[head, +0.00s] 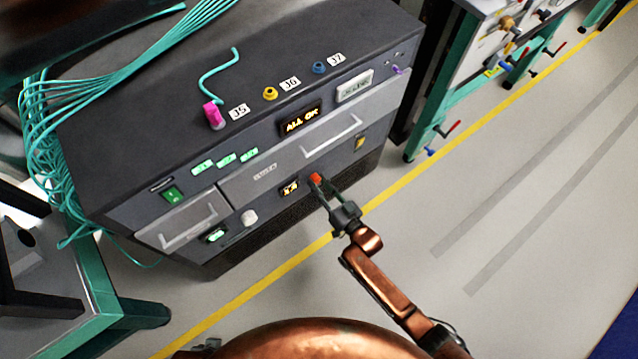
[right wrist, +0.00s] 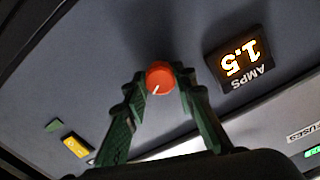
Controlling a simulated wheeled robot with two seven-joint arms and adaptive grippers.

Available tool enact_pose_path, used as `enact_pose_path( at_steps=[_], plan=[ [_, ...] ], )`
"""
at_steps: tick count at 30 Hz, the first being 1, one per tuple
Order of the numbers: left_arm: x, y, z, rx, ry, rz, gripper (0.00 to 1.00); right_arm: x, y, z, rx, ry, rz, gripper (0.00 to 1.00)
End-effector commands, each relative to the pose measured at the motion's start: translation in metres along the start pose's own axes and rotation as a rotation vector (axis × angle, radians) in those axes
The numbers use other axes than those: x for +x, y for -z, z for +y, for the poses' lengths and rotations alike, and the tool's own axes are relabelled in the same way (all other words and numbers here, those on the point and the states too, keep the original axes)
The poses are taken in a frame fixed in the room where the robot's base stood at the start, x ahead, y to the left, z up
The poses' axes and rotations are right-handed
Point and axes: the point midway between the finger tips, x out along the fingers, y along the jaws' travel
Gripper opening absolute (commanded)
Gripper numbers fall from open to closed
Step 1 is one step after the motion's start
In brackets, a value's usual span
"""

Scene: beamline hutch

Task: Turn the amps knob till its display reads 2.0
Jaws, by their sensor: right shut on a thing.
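The amps knob (head: 316,179) is small, round and orange, on the lower front of the dark cabinet. In the right wrist view the knob (right wrist: 160,75) has a white pointer line towards the lower left of the picture. The amps display (head: 289,188) is left of the knob in the head view. My left gripper is not in view.
Open floor with a yellow line (head: 270,280) lies in front.

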Motion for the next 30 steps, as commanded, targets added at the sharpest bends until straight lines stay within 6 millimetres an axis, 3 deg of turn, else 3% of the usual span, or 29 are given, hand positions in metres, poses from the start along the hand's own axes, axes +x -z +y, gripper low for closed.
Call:
enact_pose_path(
  at_steps=[5,6,12,23,30],
  plan=[
    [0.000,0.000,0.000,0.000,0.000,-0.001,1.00,-0.001,-0.002,0.000,0.000,-0.001,-0.004,0.01],
    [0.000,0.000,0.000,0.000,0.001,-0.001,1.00,-0.001,-0.002,0.000,0.000,-0.001,-0.003,0.28],
    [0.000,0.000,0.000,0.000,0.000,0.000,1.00,0.000,-0.001,0.000,-0.001,0.000,-0.002,0.41],
    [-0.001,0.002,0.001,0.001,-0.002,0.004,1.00,-0.005,-0.001,0.000,-0.001,-0.001,-0.001,0.43],
    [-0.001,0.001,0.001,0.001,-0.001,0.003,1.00,-0.044,-0.002,0.001,-0.002,-0.002,-0.003,0.43]
  ],
)
